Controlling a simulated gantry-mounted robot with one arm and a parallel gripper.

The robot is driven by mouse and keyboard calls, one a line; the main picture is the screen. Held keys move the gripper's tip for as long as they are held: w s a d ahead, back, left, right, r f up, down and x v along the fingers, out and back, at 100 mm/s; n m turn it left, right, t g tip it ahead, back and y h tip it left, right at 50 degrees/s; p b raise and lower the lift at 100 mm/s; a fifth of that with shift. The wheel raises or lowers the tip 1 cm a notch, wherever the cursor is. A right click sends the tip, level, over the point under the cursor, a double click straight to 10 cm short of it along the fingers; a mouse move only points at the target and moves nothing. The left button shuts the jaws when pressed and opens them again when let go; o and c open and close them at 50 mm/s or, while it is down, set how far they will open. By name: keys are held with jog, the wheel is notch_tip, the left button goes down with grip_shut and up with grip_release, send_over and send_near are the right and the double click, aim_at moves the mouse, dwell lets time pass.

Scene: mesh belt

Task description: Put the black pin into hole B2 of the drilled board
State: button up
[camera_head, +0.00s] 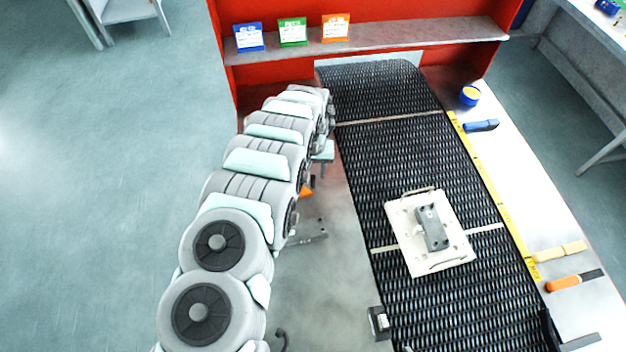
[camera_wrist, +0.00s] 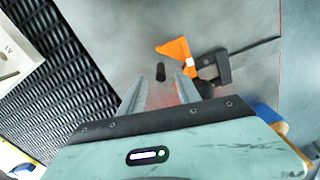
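The black pin (camera_wrist: 160,72) shows in the wrist view as a short dark cylinder over the grey metal surface, between and just beyond my fingertips. I cannot make it out in the head view. My gripper (camera_wrist: 160,82) has its two fingers apart, one on each side of the pin, with clear gaps; it looks empty. The drilled board (camera_head: 403,238) is a cream plate lying on the mesh belt, with a grey block (camera_head: 433,228) on top of it. A corner of the board shows in the wrist view (camera_wrist: 14,58). Hole B2 cannot be made out.
An orange piece (camera_wrist: 176,49) with a dark bracket (camera_wrist: 215,68) is close beside the pin. The black mesh belt (camera_head: 385,165) runs alongside. Tools, including an orange-handled one (camera_head: 565,284), lie on the right ledge. A red panel with a shelf (camera_head: 380,44) stands behind.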

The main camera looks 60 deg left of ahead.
aim_at(313, 176)
jog(key=shift+s+f, duration=0.1)
jog(key=shift+f, duration=1.55)
grip_shut()
